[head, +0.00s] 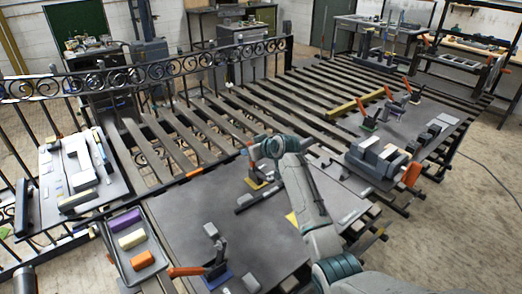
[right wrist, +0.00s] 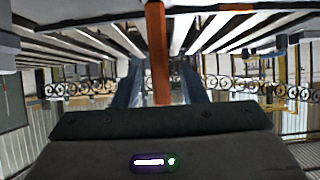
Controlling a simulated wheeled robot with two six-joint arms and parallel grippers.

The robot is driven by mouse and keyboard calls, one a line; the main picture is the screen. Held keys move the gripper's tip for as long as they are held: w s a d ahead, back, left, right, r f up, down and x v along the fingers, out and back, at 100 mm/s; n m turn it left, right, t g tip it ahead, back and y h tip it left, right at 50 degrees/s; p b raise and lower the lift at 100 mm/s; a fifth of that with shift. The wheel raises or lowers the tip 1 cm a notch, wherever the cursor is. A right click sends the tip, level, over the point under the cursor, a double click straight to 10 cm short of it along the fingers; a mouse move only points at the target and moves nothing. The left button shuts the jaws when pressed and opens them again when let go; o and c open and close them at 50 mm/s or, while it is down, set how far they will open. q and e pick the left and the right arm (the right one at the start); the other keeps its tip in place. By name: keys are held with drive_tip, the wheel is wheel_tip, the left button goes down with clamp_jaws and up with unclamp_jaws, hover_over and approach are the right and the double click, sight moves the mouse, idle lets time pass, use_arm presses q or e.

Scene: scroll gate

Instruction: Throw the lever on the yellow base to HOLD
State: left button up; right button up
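The lever on the yellow base (head: 256,184) stands near the far edge of the dark near table, with an orange grip (head: 251,143) at its upper end. My right gripper (head: 257,150) is at the lever's top, and my arm hides part of that area. In the right wrist view an orange bar (right wrist: 159,60) runs between the two blue-grey fingers of my right gripper (right wrist: 163,80). A gap shows on the bar's right side, so the fingers look open around it. The HOLD marking cannot be read.
A blue-based lever (head: 216,272) with an orange handle stands at the table's front left. A tray (head: 112,247) with purple, cream and orange blocks is left of it. More levers stand on the right-hand table (head: 425,112). A scrolled iron railing (head: 180,68) crosses behind.

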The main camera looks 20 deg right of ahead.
drive_tip(key=b+v, duration=0.1)
drive_tip(key=v, duration=0.7)
drive_tip(key=shift+s+r+b, duration=0.15)
drive_tip(key=shift+s+b, duration=0.1)
drive_tip(key=shift+b, duration=0.15)
